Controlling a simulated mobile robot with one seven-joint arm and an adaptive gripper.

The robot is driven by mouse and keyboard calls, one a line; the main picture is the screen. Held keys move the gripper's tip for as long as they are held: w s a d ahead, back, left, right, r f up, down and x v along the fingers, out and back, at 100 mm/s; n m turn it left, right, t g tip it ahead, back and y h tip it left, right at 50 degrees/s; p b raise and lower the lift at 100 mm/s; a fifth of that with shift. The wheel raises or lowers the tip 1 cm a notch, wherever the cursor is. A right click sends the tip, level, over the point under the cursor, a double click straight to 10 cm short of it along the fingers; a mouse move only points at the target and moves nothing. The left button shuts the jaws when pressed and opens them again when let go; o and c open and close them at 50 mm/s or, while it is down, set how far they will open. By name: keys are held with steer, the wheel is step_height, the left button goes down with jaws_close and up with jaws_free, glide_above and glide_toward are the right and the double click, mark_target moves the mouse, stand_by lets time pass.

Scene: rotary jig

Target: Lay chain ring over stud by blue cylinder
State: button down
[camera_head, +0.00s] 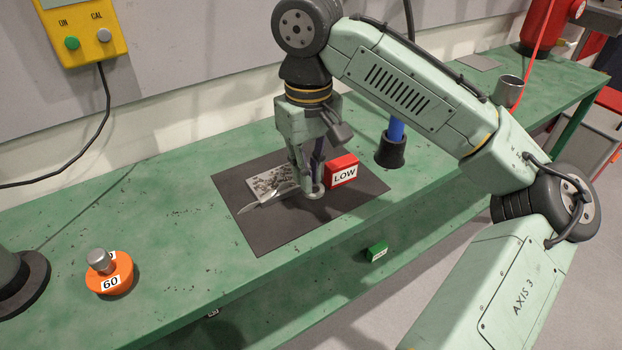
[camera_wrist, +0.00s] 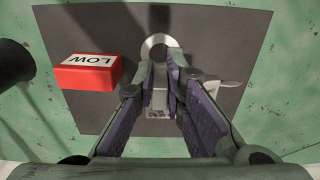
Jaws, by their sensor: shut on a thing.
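A round pale metal piece, which looks like the chain ring (camera_wrist: 158,42), shows at my fingertips in the wrist view. My gripper (camera_head: 314,186) points down, low over the dark mat (camera_head: 268,238), with its fingers closed on this piece; the wrist view shows the fingers (camera_wrist: 160,62) converging there. Whether the ring touches the mat is unclear. The blue cylinder (camera_head: 396,129) stands upright in a black base (camera_head: 390,151), right of my gripper and beyond the red LOW block (camera_head: 342,170). I cannot make out a stud beside it.
The red block stands close beside my gripper. A speckled grey plate (camera_head: 265,184) and a thin silver piece (camera_head: 262,203) lie on its left. An orange knob marked 60 (camera_head: 108,278) is farther left. A metal cup (camera_head: 508,91) stands back right. The green bench's (camera_head: 180,220) left-middle is mostly clear.

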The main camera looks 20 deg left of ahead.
steer(key=f, duration=0.1)
steer(key=f+p, duration=0.1)
steer(key=f, duration=0.1)
steer(key=shift+w+d, duration=0.1)
steer(key=shift+w, duration=0.3)
steer(key=shift+s+f, duration=0.15)
steer(key=shift+f, duration=0.15)
steer(key=c, duration=1.7)
jaws_free()
steer(key=shift+f, duration=0.15)
steer(key=shift+o, duration=0.2)
steer(key=shift+r, duration=0.2)
